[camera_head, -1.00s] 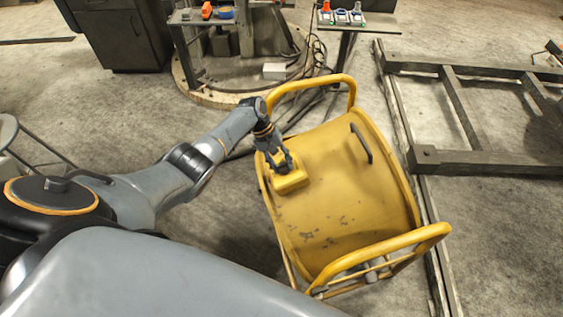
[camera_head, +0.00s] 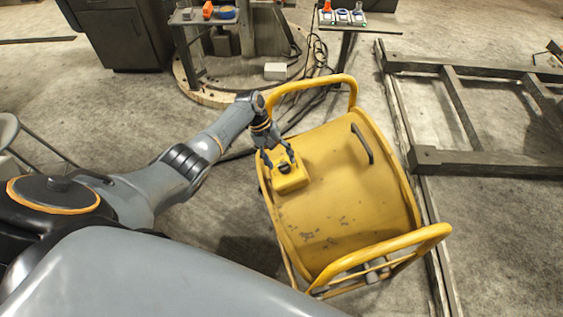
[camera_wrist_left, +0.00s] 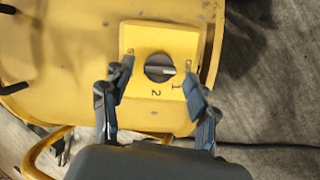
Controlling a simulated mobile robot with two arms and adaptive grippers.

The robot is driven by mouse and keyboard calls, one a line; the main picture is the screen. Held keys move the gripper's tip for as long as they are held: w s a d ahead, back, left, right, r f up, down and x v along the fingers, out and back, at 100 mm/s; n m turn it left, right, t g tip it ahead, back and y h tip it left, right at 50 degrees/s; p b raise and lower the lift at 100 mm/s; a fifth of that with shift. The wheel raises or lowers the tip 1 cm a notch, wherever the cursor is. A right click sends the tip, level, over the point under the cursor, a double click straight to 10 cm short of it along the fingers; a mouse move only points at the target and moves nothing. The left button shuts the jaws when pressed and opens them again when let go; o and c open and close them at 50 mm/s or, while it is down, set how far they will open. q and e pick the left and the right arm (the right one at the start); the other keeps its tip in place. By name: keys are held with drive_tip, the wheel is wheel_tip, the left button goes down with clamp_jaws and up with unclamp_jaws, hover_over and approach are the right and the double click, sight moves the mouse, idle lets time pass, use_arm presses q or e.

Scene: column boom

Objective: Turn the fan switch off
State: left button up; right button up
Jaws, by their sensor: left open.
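The fan (camera_head: 345,205) is a yellow drum with tubular handles, in the middle of the head view. A yellow switch box (camera_head: 292,183) sits on its left part, with a dark round knob (camera_head: 284,169) on top. In the wrist view the knob (camera_wrist_left: 159,67) has a pale mark pointing right, with labels around it, including 1 and 2. I cannot tell exactly which label it meets. My left gripper (camera_head: 279,161) is open above the box. Its fingers (camera_wrist_left: 158,72) stand on either side of the knob, apart from it. My right gripper is not in view.
A dark metal frame (camera_head: 480,162) lies on the floor to the right. Cables run on the floor behind the fan. A small table (camera_head: 370,24) with sockets and a round column base (camera_head: 190,85) stand at the back.

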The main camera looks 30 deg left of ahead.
use_arm(q)
drive_tip(key=v, duration=1)
drive_tip(key=shift+a, duration=0.1)
